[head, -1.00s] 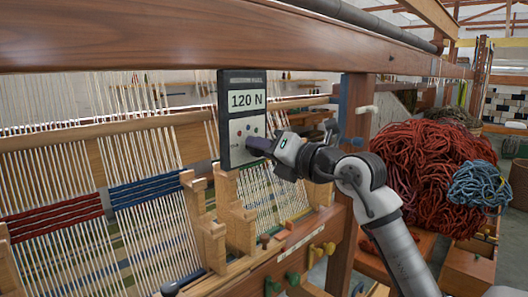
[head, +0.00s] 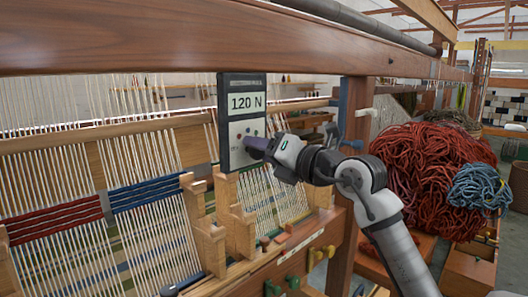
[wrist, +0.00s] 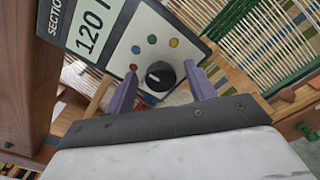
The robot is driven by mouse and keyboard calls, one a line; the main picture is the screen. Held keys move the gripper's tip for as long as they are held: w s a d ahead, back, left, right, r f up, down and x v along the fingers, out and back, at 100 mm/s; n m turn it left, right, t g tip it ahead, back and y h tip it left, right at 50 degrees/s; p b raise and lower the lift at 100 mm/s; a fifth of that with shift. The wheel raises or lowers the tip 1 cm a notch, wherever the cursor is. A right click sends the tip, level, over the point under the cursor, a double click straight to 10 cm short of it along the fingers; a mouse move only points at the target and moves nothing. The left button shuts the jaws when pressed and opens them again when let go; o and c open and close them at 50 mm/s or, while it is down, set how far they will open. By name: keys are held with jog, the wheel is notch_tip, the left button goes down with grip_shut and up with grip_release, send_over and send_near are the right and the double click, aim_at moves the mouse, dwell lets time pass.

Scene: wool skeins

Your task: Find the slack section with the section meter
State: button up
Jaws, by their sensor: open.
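The section meter (head: 240,90) is a dark, upright box with a pale face, in front of the loom's right part. Its display reads 120 N. The wrist view shows its dark round knob (wrist: 160,76) below several coloured dots. My gripper (head: 256,146) is open at the lower face of the meter. In the wrist view its purple fingers (wrist: 165,90) stand on either side of the knob; I cannot tell whether they touch it. The warp has a red-banded section (head: 55,219), a blue-banded section (head: 145,190) and a green-banded section (wrist: 293,92), partly hidden by the meter.
A thick wooden beam (head: 200,40) crosses above the meter. Wooden brackets (head: 208,240) stand along the loom's front rail, with coloured pegs (head: 292,282) below. A big pile of red wool (head: 425,180) and a blue skein (head: 480,187) lie at the right, behind my arm.

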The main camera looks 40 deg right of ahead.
jog(key=s+d+b, duration=0.1)
jog(key=s+b, duration=0.2)
jog(key=s, duration=1)
jog(key=shift+s, duration=0.35)
